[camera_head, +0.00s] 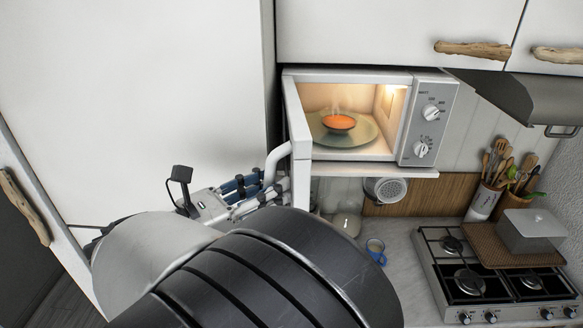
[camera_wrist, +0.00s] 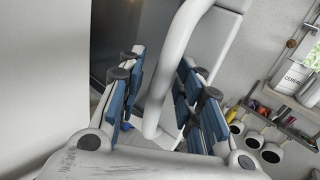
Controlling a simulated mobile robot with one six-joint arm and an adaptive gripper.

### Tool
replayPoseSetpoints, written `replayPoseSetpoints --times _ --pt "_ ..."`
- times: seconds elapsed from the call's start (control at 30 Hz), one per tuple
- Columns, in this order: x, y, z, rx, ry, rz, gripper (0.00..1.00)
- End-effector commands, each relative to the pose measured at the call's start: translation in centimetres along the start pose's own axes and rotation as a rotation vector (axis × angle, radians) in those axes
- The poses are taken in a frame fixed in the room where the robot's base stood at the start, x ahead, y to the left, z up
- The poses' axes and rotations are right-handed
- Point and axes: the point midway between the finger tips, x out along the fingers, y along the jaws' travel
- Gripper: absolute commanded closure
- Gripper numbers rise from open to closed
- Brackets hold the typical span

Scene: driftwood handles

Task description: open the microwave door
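The white microwave (camera_head: 428,90) is on a shelf, its lit inside showing a steaming orange bowl (camera_head: 340,122) on the glass turntable. Its door (camera_head: 301,165) stands wide open, swung toward me and seen nearly edge-on at the left. The curved white door handle (camera_head: 277,158) sticks out from the door's left side. My gripper (camera_head: 268,189) is beside the handle's lower part. In the wrist view the handle (camera_wrist: 173,70) passes between my blue-padded fingers, which are apart with gaps visible on both sides. Contact with a finger cannot be told.
A tall white cabinet front (camera_head: 140,100) fills the left. Upper cabinets with driftwood handles (camera_head: 472,49) hang above. Below right are a gas stove (camera_head: 463,275), a blue mug (camera_head: 375,247) and utensil holders (camera_head: 483,203). A range hood (camera_head: 520,95) juts out at right.

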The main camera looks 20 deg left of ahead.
Motion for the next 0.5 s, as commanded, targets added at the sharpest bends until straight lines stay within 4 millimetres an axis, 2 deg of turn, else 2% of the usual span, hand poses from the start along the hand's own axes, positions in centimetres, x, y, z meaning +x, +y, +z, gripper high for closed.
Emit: replayPoseSetpoints --times 0.17,0.27,0.5 --pt "-0.1 0.0 0.1 0.002 0.000 0.001 0.68" --pt "-1.0 0.1 0.0 0.002 0.000 0.004 0.68" --pt "-5.7 0.2 0.0 0.002 0.000 0.006 0.68"
